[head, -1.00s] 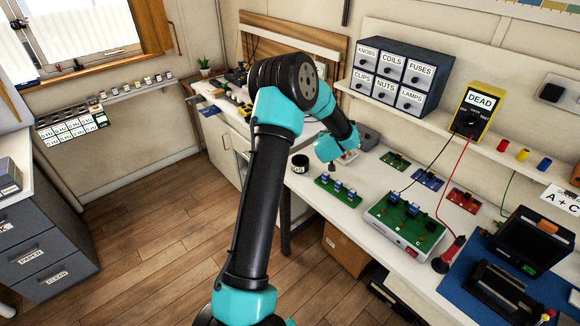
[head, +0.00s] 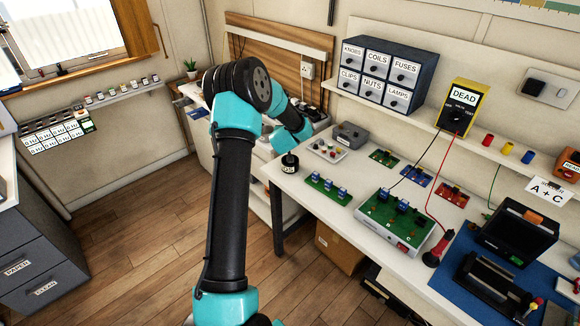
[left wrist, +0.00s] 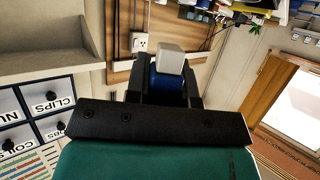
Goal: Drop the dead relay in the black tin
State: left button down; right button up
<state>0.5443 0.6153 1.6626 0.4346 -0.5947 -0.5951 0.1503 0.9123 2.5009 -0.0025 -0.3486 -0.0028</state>
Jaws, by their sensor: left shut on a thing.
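In the left wrist view my left gripper (left wrist: 166,90) is shut on a relay with a blue body (left wrist: 167,83) and a pale grey end (left wrist: 165,59). The fingers and relay are too small and dark there to tell the exact gap to the rim. The tin's inside is hidden. The yellow tester (head: 462,108) on the shelf reads DEAD. My right gripper is not in view.
A green board (head: 328,189) with several blue relays lies right of the tin. A larger green board (head: 396,218) on a white unit stands further right. A tray of small parts (head: 327,149) and a grey box (head: 350,135) sit behind. Floor is open at left.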

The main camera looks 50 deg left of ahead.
pick_arm(q)
jog(key=shift+f, duration=2.85)
jog(key=c, duration=0.9)
grip_release()
jog(key=v, duration=1.7)
jog(key=shift+s, duration=0.15)
jog(key=shift+d, duration=0.15)
